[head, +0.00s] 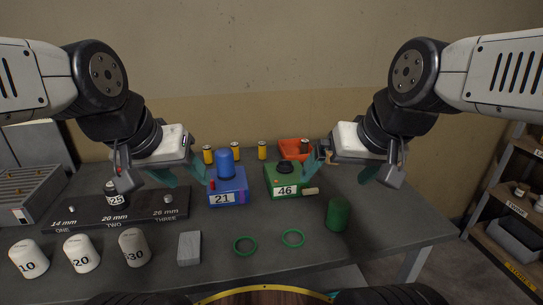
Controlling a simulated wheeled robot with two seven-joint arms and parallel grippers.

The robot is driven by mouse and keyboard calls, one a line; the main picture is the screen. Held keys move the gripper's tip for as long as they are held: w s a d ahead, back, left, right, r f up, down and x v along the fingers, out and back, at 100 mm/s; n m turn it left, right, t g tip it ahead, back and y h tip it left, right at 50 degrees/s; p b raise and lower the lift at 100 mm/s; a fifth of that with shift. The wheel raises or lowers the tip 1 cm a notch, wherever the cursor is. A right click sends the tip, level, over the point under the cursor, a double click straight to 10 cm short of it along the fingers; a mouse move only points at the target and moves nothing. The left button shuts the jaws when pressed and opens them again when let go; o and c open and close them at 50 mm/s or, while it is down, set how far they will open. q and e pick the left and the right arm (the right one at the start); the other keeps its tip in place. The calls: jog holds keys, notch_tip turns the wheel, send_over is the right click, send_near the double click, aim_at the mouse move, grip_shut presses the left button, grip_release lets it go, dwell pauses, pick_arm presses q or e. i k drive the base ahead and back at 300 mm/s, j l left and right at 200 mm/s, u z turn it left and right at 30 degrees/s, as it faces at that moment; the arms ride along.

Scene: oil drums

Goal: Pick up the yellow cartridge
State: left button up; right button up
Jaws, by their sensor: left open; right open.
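Several small yellow cartridges with dark tops stand upright in a row at the back of the table: a left one (208,155), a middle one (235,151) and a right one (262,151). My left gripper (183,178) is open, with teal fingers, in front of and left of the row; nothing shows between its fingers. My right gripper (342,174) is open and empty, right of the row, with one finger overlapping the orange tray (291,146) in the view. A dark brownish cylinder (305,147) shows at that tray.
A blue block "21" (228,190) and a green block "46" (284,182) stand before the cartridges. A black rack (90,212), white weights (82,254), a grey block (189,248), green rings (245,246) and a green cylinder (338,214) occupy the table. Its right front is clear.

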aim_at(262, 145)
jog(key=l+z, duration=0.35)
jog(key=i+l+z, duration=0.1)
jog(key=z, duration=0.25)
jog(key=l+z, duration=0.3)
jog(key=i+j, duration=0.05)
jog(key=j, duration=0.05)
